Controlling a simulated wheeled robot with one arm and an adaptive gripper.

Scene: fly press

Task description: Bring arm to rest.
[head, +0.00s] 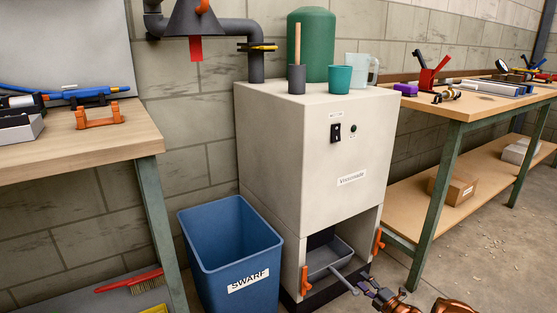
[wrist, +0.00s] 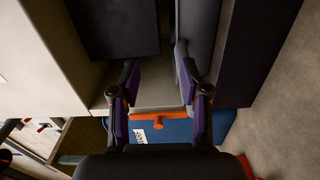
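My gripper (head: 369,290) is low in front of the grey cabinet (head: 290,140), at the bottom of the head view. In the wrist view my gripper (wrist: 157,80) has its two purple-padded fingers well apart, with nothing seen held between them. My copper-coloured arm runs out of the head view at the bottom right, so most of it is hidden. A grey drawer (head: 325,258) sits in the cabinet's lower opening, and its rod handle (head: 346,281) points towards my fingers. The head view does not show clearly whether they touch.
A blue SWARF bin (head: 230,255) stands left of the cabinet. Workbenches stand left (head: 110,150) and right (head: 480,107). Floor at the lower right is clear apart from small shavings.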

